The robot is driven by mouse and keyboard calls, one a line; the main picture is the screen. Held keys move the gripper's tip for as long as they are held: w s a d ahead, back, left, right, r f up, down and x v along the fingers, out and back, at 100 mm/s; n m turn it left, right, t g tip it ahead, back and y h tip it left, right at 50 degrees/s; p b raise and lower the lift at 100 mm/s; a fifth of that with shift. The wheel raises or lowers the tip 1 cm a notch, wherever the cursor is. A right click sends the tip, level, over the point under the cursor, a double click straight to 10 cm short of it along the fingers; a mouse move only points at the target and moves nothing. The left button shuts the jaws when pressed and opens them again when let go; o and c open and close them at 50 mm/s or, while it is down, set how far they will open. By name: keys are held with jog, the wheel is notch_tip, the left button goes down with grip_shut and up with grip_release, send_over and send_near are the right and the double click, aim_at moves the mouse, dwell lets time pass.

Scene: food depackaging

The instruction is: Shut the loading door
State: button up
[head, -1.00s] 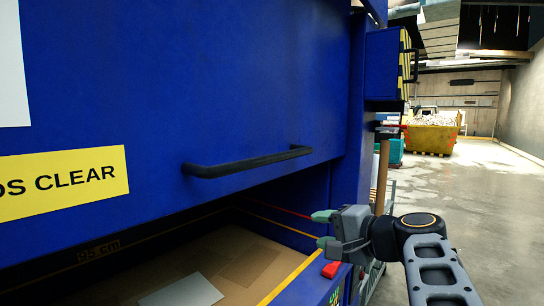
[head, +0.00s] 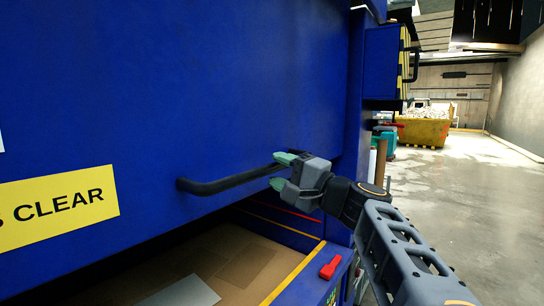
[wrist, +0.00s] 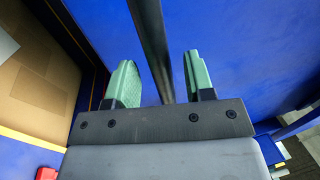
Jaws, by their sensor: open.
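The blue loading door (head: 190,90) stands partly open above a gap in the blue machine. A black bar handle (head: 225,182) runs across its lower part. My gripper (head: 281,172) is open at the handle's right end, with one green finger above the bar and one below it. In the wrist view the handle (wrist: 151,45) passes between the two green fingers (wrist: 160,80), apart from both. Under the door, the opening shows brown cardboard (head: 225,262) inside.
A yellow sign (head: 60,208) is on the door at the left. A red latch-like piece (head: 334,265) sits on the opening's right edge. A yellow skip (head: 422,132) stands far back, with open concrete floor (head: 450,210) at the right.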

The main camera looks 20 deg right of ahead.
jog(key=shift+p+x, duration=0.6)
jog(key=shift+x, duration=1.4)
jog(key=shift+c, duration=0.2)
grip_shut()
